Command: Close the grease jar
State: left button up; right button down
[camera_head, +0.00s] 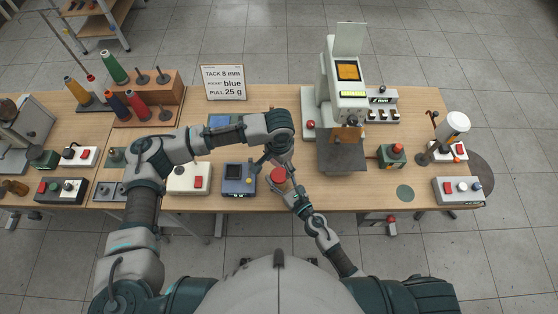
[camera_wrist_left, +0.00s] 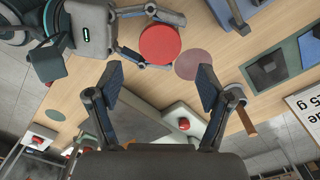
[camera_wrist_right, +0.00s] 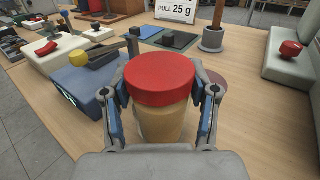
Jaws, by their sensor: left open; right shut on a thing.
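The grease jar (camera_wrist_right: 160,125) has a pale tan body and stands upright on the table. Its red lid (camera_wrist_right: 160,80) sits on top and looks level; I cannot tell whether it is screwed tight. My right gripper (camera_wrist_right: 160,95) is shut around the jar, with one finger on each side. In the left wrist view the red lid (camera_wrist_left: 160,44) shows from above, beyond the fingers of my open, empty left gripper (camera_wrist_left: 161,82). In the head view my left gripper (camera_head: 277,162) is close above the red lid (camera_head: 278,175), apart from it as far as I can tell.
A flat brownish disc (camera_wrist_left: 193,64) lies beside the jar. A blue device (camera_head: 238,179) stands just left. A grey cup with a wooden handle (camera_wrist_right: 212,38) and a press machine (camera_head: 342,95) stand nearby. Bare table lies in front of the press.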

aim_at(279, 174)
pick_arm(q)
notch_tip(279, 174, down, 6)
jog(key=shift+f, duration=0.25)
jog(key=c, duration=1.2)
jog(key=m, duration=0.6)
jog(key=shift+a, duration=0.1)
jog(key=o, duration=1.3)
